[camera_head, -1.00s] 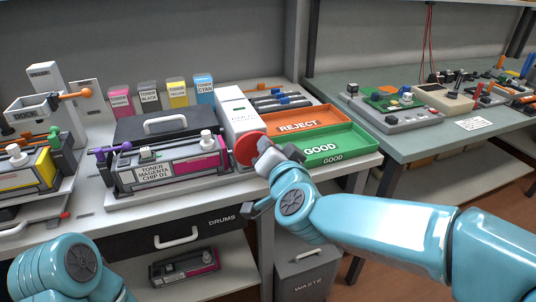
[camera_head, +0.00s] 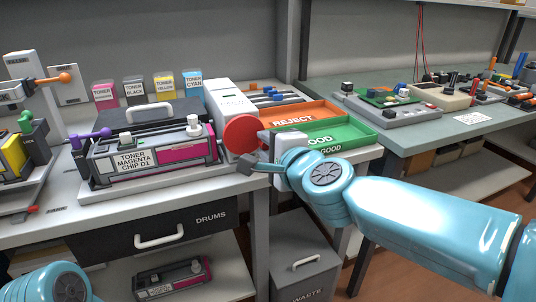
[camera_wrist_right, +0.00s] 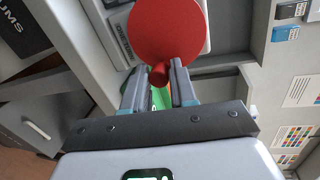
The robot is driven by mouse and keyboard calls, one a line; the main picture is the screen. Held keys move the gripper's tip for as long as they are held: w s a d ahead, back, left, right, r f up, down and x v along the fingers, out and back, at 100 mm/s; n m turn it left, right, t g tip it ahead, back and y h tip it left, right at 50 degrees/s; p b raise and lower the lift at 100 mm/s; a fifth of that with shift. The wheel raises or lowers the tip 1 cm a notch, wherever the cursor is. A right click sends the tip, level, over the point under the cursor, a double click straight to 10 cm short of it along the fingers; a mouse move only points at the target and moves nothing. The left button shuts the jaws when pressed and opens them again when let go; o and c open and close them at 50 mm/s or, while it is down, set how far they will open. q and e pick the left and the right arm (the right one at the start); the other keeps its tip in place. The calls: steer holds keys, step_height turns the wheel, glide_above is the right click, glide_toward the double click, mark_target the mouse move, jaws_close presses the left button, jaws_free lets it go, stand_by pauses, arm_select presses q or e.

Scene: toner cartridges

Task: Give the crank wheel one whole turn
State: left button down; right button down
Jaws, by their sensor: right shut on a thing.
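The crank wheel is a red disc (camera_head: 242,132) on the right side of the white unit (camera_head: 229,103) at the bench's front right. In the right wrist view the wheel (camera_wrist_right: 166,32) fills the upper middle, with its short red handle (camera_wrist_right: 158,76) pointing toward me. My right gripper (camera_head: 259,156) is at the wheel's lower right edge. In the wrist view its two grey fingers (camera_wrist_right: 157,84) stand either side of the handle, shut on it. The contact is partly hidden in the head view. Part of my left arm shows at the lower left; its gripper is out of view.
A magenta toner cartridge (camera_head: 130,162) sits in a cradle left of the wheel. Orange REJECT (camera_head: 320,117) and green GOOD (camera_head: 358,139) trays lie close behind and right of my gripper. A waste bin (camera_head: 305,265) stands below. A second bench (camera_head: 430,137) is at right.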

arm_select(q)
steer(key=shift+w+a+f+b, duration=0.15)
steer(key=shift+f+b, duration=0.8)
steer(key=shift+f, duration=0.15)
steer(key=shift+w+a+f+b, duration=0.1)
steer(key=shift+w+f+b, duration=0.05)
steer(key=shift+f+b, duration=0.85)
arm_select(e)
steer(key=shift+a+f+m+y, duration=0.15)
steer(key=shift+f+m+y, duration=0.2)
steer(key=shift+m, duration=0.55)
steer(key=shift+a+f+m+y, duration=0.1)
steer(key=shift+f+m+y, duration=0.2)
steer(key=shift+m, duration=0.6)
arm_select(q)
steer(key=shift+f, duration=0.1)
arm_select(e)
steer(key=c, duration=0.9)
jaws_free()
steer(key=shift+s, duration=0.1)
arm_select(q)
steer(key=shift+s+d+r+p, duration=0.15)
steer(key=shift+r+p, duration=0.7)
steer(key=shift+p, duration=0.1)
steer(key=shift+s+d+r+p, duration=0.1)
steer(key=shift+s+r+p, duration=0.05)
steer(key=shift+r+p, duration=0.7)
arm_select(e)
steer(key=shift+v, duration=8.15)
